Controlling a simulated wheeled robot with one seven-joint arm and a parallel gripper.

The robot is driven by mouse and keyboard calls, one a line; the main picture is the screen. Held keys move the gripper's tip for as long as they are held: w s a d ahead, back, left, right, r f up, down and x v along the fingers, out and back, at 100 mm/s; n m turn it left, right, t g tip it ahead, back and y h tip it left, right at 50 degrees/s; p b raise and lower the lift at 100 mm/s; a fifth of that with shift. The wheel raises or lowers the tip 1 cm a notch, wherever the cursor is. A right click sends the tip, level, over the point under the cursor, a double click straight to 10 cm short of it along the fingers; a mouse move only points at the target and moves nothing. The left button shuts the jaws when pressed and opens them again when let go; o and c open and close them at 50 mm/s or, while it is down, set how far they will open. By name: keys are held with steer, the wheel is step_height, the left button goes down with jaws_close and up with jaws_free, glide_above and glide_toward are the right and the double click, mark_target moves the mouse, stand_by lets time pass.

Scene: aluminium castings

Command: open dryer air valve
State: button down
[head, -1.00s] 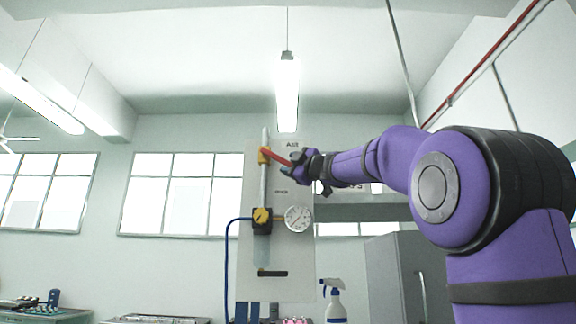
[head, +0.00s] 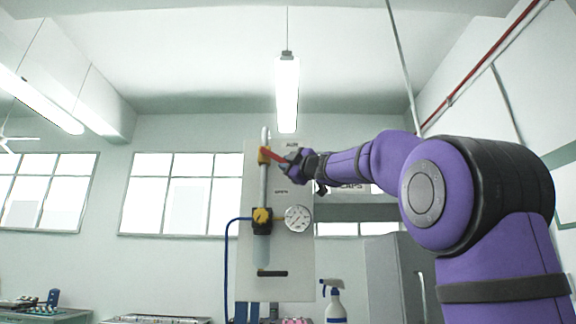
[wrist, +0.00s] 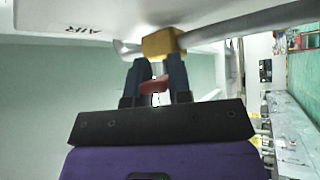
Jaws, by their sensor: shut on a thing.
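The air valve's brass body (head: 264,155) sits on the vertical grey pipe near the top of the white panel (head: 250,278); it also shows in the wrist view (wrist: 160,43). Its red lever (head: 277,158) points right and slightly down from the body in the head view. My gripper (head: 294,162) is at the lever's outer end. In the wrist view my gripper (wrist: 155,80) has its two dark fingers on either side of the red lever (wrist: 154,86), shut on it. Part of the lever is hidden between the fingers.
Below the valve are a yellow-and-black regulator (head: 262,219), a round gauge (head: 297,218) and a blue hose (head: 227,262). A spray bottle (head: 334,303) stands at the panel's lower right. A grey cabinet (head: 385,275) stands behind my arm.

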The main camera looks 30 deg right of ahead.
steer(key=shift+f, duration=0.15)
steer(key=shift+w+a+f+m+t+h, duration=0.4)
steer(key=shift+a+f+m+t+h, duration=0.15)
steer(key=shift+m+h, duration=1.05)
steer(key=shift+w+a+f+m+t+h, duration=0.5)
steer(key=shift+m+h, duration=0.65)
steer(key=shift+m, duration=0.9)
steer(key=shift+w+a+f+m+t+h, duration=0.3)
steer(key=shift+a+f+m+t+h, duration=0.35)
steer(key=shift+m+h, duration=1.2)
steer(key=shift+m, duration=0.3)
steer(key=c, duration=1)
jaws_free()
steer(key=shift+c, duration=0.2)
steer(key=v, duration=1)
steer(key=shift+s+f, duration=0.25)
steer(key=shift+s, duration=0.05)
